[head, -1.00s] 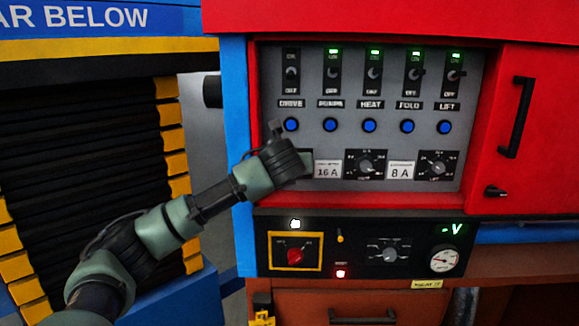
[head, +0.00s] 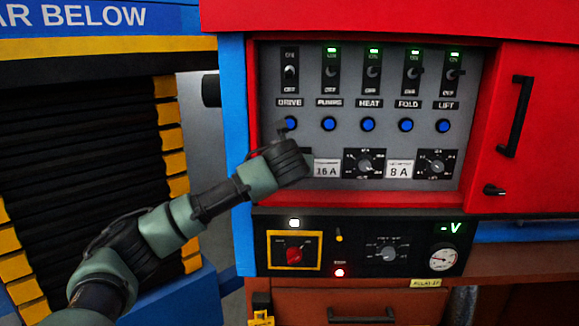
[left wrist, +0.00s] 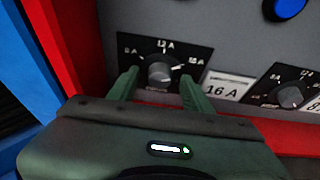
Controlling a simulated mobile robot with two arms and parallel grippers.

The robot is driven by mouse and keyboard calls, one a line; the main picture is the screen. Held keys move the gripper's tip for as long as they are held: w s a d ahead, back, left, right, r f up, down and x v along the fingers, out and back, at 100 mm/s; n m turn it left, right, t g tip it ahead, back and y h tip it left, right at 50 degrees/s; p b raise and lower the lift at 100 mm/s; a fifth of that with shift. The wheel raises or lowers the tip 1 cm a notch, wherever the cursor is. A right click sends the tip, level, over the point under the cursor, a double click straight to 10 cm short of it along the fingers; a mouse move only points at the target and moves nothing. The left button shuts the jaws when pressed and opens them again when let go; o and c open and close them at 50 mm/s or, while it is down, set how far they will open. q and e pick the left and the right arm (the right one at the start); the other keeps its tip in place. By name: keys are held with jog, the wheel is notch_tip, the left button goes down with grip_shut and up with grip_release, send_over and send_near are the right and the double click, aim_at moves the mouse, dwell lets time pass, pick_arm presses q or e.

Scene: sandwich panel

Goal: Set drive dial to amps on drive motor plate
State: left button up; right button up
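The drive dial (left wrist: 160,72) is a grey round knob on a black scale plate (left wrist: 128,45) in the left wrist view, with a mark reading about 12 A at its top. Its pointer direction is unclear. My left gripper (left wrist: 158,77) is open, with one green finger on each side of the knob; whether they touch it is unclear. In the head view my left gripper hides this dial, and its fingertips are hidden too. A white plate reading 16 A (head: 327,168) is just right of the dial; it also shows in the left wrist view (left wrist: 226,86). My right gripper is not in view.
A second dial (head: 364,164), an 8 A plate (head: 399,169) and a third dial (head: 436,164) continue rightward. Blue buttons and switches sit above. The drive switch (head: 290,72) has no green lamp lit; the others do. The red frame (left wrist: 52,45) edges the panel close on the left.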

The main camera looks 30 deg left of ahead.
pick_arm(q)
jog(key=shift+r, duration=0.1)
jog(key=shift+s+d+r+b, duration=0.1)
jog(key=shift+s+d+b, duration=0.1)
jog(key=shift+s+b, duration=0.15)
jog(key=b+v, duration=0.2)
jog(key=v, duration=0.5)
jog(key=shift+b, duration=0.3)
jog(key=shift+a, duration=0.1)
